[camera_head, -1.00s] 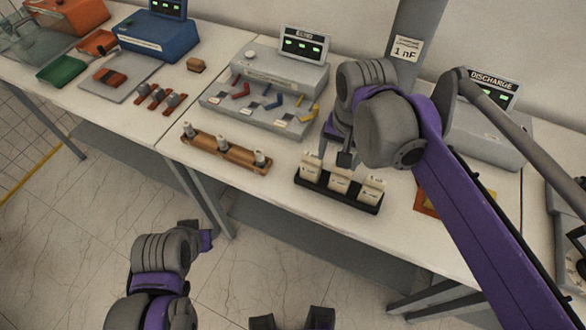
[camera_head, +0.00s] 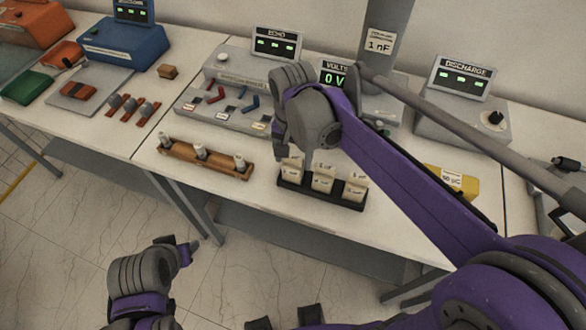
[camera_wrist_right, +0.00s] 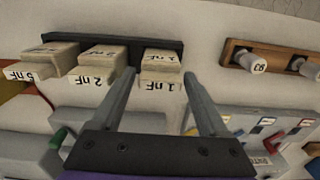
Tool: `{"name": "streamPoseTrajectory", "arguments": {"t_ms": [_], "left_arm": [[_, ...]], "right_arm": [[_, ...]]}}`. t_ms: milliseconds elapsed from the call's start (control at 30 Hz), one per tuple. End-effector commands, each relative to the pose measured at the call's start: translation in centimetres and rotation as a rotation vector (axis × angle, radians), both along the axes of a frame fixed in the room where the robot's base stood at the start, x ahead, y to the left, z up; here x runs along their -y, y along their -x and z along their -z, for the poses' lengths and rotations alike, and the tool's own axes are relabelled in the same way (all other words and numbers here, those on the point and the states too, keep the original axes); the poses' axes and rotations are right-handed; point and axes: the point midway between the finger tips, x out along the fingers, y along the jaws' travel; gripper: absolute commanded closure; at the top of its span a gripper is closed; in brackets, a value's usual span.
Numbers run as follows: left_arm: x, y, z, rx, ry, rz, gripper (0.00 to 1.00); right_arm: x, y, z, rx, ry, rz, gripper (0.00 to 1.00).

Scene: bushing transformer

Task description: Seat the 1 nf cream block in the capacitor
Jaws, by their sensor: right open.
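The 1 nF cream block (camera_head: 292,168) sits at the left end of a black rack (camera_head: 318,197), with two other cream blocks beside it. In the right wrist view the 1 nF block (camera_wrist_right: 162,62) lies between the fingertips of my right gripper (camera_wrist_right: 158,78), which is open; contact cannot be told. In the head view my right wrist hangs over that block and hides part of it. A grey column with a 1 nF sign (camera_head: 380,42) stands behind; no socket for the block shows clearly. My left gripper (camera_head: 188,250) is low in front of the table, its jaws unclear.
The 2 nF block (camera_head: 322,180) and 5 nF block (camera_head: 355,188) stand close beside. A wooden rack (camera_head: 205,163) with several pegs is to the left. A volts meter (camera_head: 334,76) and the discharge box (camera_head: 465,115) stand behind and right. Bare table lies between the racks.

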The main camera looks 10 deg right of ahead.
Motion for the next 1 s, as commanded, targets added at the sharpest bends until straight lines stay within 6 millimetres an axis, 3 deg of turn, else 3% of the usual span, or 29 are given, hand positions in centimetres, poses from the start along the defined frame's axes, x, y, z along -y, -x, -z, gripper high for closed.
{"name": "streamPoseTrajectory", "arguments": {"t_ms": [133, 400, 800, 833, 1000], "left_arm": [[0.0, 0.0, 0.1, -0.001, 0.000, 0.000, 0.50], [0.0, 0.1, 0.1, -0.001, 0.000, 0.000, 0.50], [0.0, 0.1, 0.1, -0.001, 0.000, 0.000, 0.50], [0.0, 0.1, 0.1, -0.001, 0.000, 0.000, 0.50], [0.0, 0.0, 0.1, -0.001, 0.000, 0.000, 0.50]], "right_arm": [[0.0, 0.0, 1.6, 0.000, 0.000, 0.000, 0.22], [0.0, 0.0, 1.8, 0.000, 0.000, 0.000, 0.24], [0.0, 0.0, 1.7, 0.000, 0.000, 0.000, 0.96], [0.0, 0.0, 1.7, 0.000, 0.000, 0.000, 1.00], [0.0, 0.0, 1.7, 0.000, 0.000, 0.000, 1.00]]}}
